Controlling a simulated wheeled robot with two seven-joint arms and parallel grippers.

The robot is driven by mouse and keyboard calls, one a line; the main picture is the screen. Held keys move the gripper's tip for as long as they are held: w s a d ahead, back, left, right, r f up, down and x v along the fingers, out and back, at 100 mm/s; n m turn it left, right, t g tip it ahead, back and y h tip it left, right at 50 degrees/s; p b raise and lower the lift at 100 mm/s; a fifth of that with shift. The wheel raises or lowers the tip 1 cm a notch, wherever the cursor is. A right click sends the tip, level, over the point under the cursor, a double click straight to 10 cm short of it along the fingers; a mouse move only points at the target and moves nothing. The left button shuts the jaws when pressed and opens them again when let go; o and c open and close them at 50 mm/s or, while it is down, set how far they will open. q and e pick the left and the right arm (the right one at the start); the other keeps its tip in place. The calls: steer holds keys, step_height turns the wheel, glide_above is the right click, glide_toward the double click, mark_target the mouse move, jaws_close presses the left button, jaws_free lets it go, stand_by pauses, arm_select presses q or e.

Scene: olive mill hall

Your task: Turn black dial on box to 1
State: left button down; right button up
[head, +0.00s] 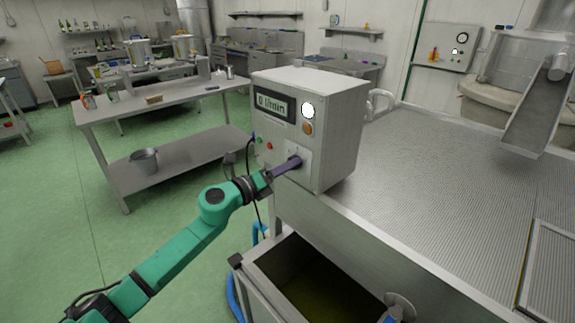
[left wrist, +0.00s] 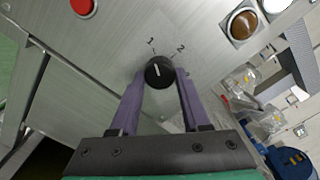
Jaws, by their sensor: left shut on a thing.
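The light grey control box (head: 338,129) stands at the left end of the ribbed metal table. Its display (head: 273,105) reads "0 l/min". The black dial (left wrist: 159,72) is on the box's front panel, with printed marks 1 and 2 above it in the left wrist view. Its white pointer line points up and slightly left, roughly toward the 1. My left gripper (head: 292,164) has its purple fingers shut on the dial, one on each side. In the head view the fingers hide the dial. My right gripper is not in view.
A red button (left wrist: 83,6) and an amber lamp (head: 307,129) are on the same panel, with a white lit lamp (head: 308,110) above the amber one. An open metal bin (head: 262,259) stands below the box. A steel table (head: 170,97) stands behind at the left.

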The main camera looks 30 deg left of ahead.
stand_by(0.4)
arm_select(q)
steer(key=shift+c, duration=1.9)
jaws_free()
steer(key=b+v, duration=0.3)
steer(key=v, duration=1.1)
steer(key=shift+s+b, duration=0.3)
steer(key=shift+a, duration=0.2)
